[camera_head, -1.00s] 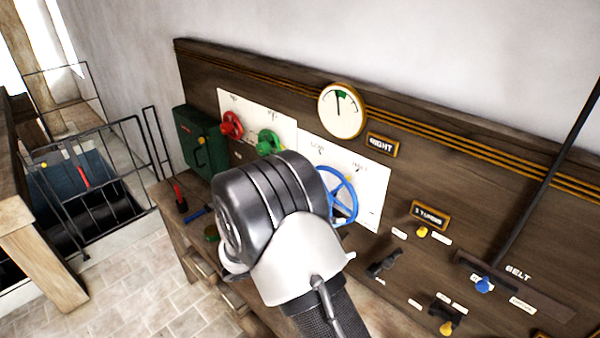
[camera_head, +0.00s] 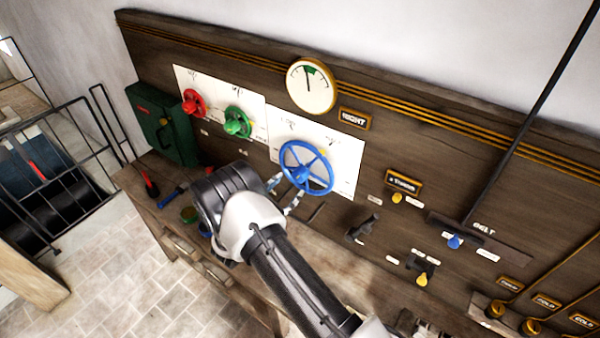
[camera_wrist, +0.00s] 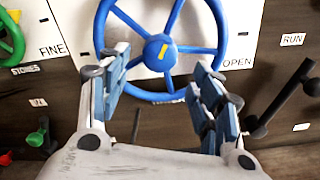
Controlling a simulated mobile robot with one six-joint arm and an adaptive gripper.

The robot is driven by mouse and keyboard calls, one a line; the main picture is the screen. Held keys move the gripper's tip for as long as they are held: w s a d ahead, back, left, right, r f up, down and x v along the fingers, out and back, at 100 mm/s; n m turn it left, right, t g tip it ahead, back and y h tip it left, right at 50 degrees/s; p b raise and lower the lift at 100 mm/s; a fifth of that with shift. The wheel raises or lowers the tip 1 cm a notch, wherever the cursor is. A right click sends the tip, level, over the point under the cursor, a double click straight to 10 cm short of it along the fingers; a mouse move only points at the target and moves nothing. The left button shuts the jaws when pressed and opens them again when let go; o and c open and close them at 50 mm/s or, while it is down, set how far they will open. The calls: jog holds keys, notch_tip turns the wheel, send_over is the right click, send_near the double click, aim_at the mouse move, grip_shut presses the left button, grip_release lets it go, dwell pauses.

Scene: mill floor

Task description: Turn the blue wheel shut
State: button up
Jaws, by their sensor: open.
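The blue wheel (camera_head: 306,168) is a spoked handwheel on a white plate (camera_head: 345,165) on the wooden panel. In the wrist view the blue wheel (camera_wrist: 160,46) fills the upper middle, with a yellow mark on its hub and the word OPEN at its lower right. My gripper (camera_head: 284,193) is at the lower left of the wheel in the head view. In the wrist view my gripper (camera_wrist: 165,75) is open, its fingers spread to either side of the wheel's lower part. Nothing is between the fingertips except the wheel behind. I cannot tell whether they touch the rim.
A green wheel (camera_head: 237,122) and a red wheel (camera_head: 193,103) are left of the blue one. A round gauge (camera_head: 311,86) is above. A dark lever (camera_head: 363,228) sticks out at lower right. A wooden bench (camera_head: 150,205) runs below, with small tools on it.

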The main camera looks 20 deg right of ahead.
aim_at(297, 178)
jog(key=p+x, duration=0.1)
jog(key=x, duration=0.7)
jog(key=shift+w, duration=0.1)
jog(key=c, duration=1.1)
jog(key=shift+o, duration=0.2)
